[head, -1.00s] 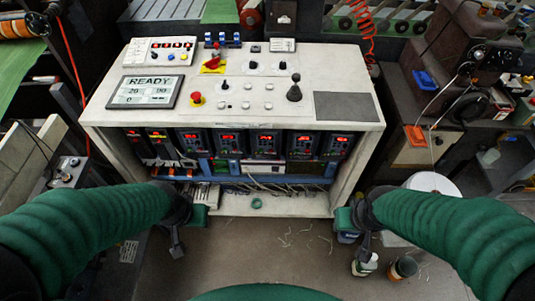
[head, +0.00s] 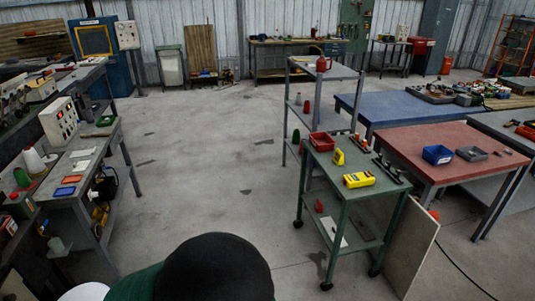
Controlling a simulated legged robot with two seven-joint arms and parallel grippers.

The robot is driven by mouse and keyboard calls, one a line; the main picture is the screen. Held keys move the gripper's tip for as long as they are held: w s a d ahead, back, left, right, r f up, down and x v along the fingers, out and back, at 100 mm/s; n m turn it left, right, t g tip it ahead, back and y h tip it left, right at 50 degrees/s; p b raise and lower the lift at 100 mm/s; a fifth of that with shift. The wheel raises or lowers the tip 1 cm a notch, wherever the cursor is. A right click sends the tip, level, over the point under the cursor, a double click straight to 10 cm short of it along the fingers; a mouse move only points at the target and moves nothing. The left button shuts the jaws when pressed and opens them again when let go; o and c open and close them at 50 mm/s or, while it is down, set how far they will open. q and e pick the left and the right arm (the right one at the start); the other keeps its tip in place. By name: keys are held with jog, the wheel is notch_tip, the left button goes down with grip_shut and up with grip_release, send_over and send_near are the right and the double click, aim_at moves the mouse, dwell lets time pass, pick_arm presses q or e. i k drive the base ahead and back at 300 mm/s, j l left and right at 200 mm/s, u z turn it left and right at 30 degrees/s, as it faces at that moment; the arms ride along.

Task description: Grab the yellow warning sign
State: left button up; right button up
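I cannot make out a thing that is clearly a yellow warning sign. A small upright yellow object (head: 338,157) stands on the green wheeled cart (head: 322,172); it is too small to identify. A yellow box-like device (head: 358,180) with a dark face lies in front of it on the same cart top.
A red bin (head: 321,141) also sits on the cart. A red table (head: 455,168) with a blue bin (head: 437,154) stands right of it, and a board (head: 408,245) leans nearby. Grey workbenches (head: 70,170) line the left. Open floor (head: 205,150) lies between.

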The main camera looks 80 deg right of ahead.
aim_at(339, 158)
jog(key=z, duration=3.3)
jog(key=i+j+u, duration=0.15)
jog(key=i, duration=0.45)
jog(key=i+u, duration=0.2)
jog(key=i, duration=0.35)
jog(key=i+l+u, duration=0.15)
jog(key=i, duration=0.45)
jog(key=i+l+u, duration=0.15)
jog(key=i, duration=0.45)
jog(key=i+l+u, duration=0.2)
jog(key=i, duration=0.35)
